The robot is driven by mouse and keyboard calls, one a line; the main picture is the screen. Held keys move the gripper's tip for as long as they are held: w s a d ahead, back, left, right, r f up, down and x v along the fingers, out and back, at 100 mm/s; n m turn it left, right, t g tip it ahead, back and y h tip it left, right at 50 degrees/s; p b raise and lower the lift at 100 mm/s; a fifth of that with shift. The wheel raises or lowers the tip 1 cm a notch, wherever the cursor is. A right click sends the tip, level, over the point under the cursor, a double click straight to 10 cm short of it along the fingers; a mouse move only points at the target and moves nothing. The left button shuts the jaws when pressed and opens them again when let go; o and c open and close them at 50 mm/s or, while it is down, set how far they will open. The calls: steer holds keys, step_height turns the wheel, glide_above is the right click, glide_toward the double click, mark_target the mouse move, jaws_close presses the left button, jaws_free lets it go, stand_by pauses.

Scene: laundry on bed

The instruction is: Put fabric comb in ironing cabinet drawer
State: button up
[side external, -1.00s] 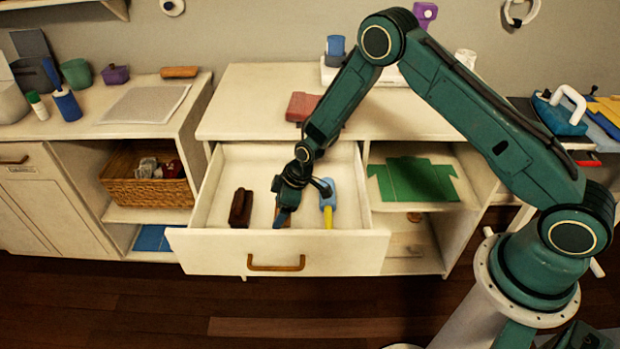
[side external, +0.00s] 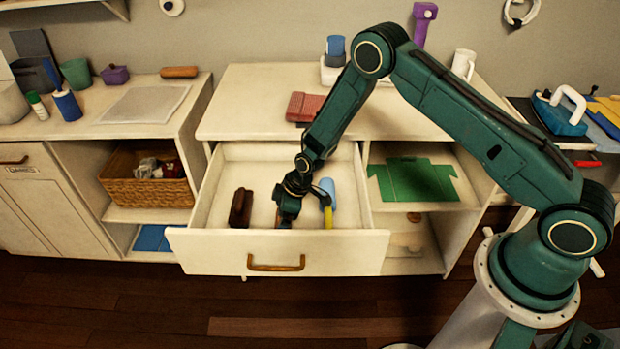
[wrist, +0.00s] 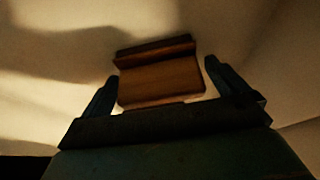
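A brown wooden piece with a raised bar, seemingly the fabric comb (wrist: 160,80), lies in the open drawer (side external: 215,245) of the white cabinet. In the wrist view it sits between the two fingers of my gripper (wrist: 163,92), with a gap visible on each side. My gripper is open. In the side view my gripper (side external: 287,218) reaches down inside the drawer and hides nearly all of the wooden piece. Its exact height above the drawer floor is hard to judge.
A dark brown brush-like block (side external: 240,208) lies left of my gripper in the drawer. A blue-and-yellow tool (side external: 327,200) lies close on the right. The drawer's front panel and side walls surround my gripper. A folded red cloth (side external: 303,107) lies on the cabinet top.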

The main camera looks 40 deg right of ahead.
steer(key=shift+r, duration=0.15)
steer(key=v, duration=1.2)
stand_by(0.3)
steer(key=shift+r, duration=0.1)
stand_by(0.4)
steer(key=s+d+r+m+h, duration=0.1)
steer(key=s+r, duration=0.3)
steer(key=r, duration=0.4)
steer(key=s+d+r+m+t, duration=0.15)
steer(key=s+r, duration=0.25)
steer(key=r, duration=0.4)
steer(key=s+d+r+m+h, duration=0.1)
steer(key=s+r, duration=0.2)
steer(key=r, duration=0.4)
steer(key=s+d+r+m, duration=0.2)
steer(key=s+r, duration=0.1)
steer(key=s, duration=0.7)
steer(key=s+d+r+m+h, duration=0.1)
steer(key=s+r+m, duration=0.2)
steer(key=s, duration=0.7)
steer(key=shift+s+d+r+t, duration=0.3)
steer(key=shift+d+r+t, duration=0.15)
steer(key=shift+r, duration=0.25)
steer(key=shift+m, duration=0.25)
